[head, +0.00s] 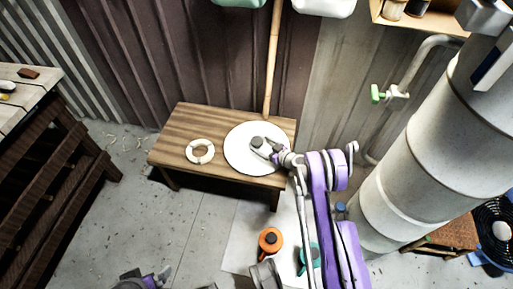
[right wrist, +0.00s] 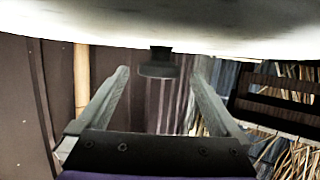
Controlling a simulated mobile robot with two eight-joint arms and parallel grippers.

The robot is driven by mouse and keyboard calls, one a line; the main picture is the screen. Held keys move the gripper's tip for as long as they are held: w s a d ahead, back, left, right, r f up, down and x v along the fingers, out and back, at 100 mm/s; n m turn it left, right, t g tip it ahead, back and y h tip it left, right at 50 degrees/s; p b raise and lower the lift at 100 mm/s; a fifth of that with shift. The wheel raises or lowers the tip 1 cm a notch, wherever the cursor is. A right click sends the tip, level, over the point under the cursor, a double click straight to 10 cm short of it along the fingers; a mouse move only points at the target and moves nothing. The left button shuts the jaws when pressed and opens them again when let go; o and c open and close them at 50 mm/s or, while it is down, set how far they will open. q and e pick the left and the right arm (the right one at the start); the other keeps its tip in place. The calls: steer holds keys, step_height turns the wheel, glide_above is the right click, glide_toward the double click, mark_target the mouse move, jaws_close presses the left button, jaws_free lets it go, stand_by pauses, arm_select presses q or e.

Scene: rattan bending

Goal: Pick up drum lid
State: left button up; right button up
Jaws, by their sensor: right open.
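The drum lid (head: 242,165) is a white disc with a dark knob (head: 257,142). It lies flat on a low wooden bench (head: 180,125). My right gripper (head: 265,149) is over the lid at the knob, its arm coming from the lower right. In the right wrist view the lid's white face (right wrist: 200,25) fills the top, and the dark knob (right wrist: 158,52) lies between the tips of my open right gripper (right wrist: 160,74). The fingers stand apart from the knob on both sides. A grey and purple part of my left arm shows at the bottom edge; its jaw state is unclear.
A cream ring (head: 200,151) lies on the bench left of the lid. A wooden pole (head: 271,60) leans on the wall behind. An orange container (head: 270,240) and a teal one (head: 309,257) stand in front. A large pale cylinder (head: 430,140) rises on the right.

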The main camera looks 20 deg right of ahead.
steer(key=shift+x, duration=0.8)
jaws_close()
